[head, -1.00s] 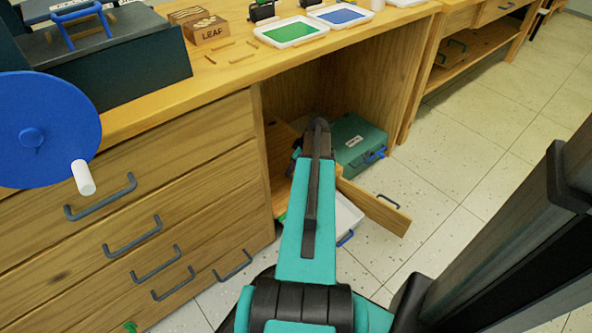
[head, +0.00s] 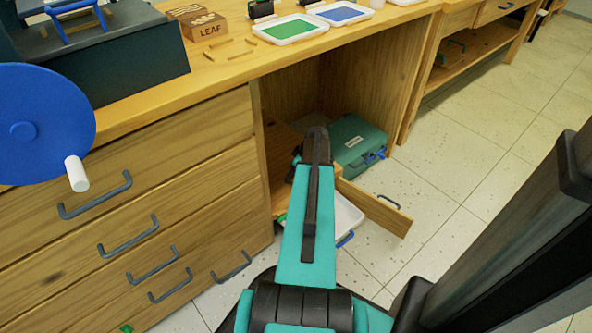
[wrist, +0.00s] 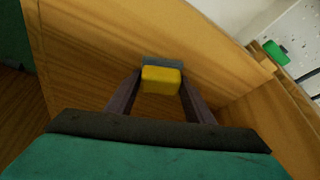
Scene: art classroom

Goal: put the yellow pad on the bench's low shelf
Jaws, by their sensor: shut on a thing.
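In the wrist view my gripper (wrist: 160,88) is shut on the yellow pad (wrist: 161,80), which has a grey-blue layer along its far side. The pad is held between the two dark fingertips, in front of a wooden surface of the bench (wrist: 90,35). I cannot tell whether the pad touches that wood. In the head view my arm reaches into the open bay under the bench (head: 345,40). The fingers and the pad are hidden there behind my own arm. Wooden shelf boards (head: 281,150) show just left of my wrist.
A green case (head: 355,140) stands on the floor at the back of the bay. An open wooden door or drawer front (head: 375,207) and a white tray (head: 348,216) lie right of my arm. Drawers with handles (head: 128,235) are on the left. The floor at right is clear.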

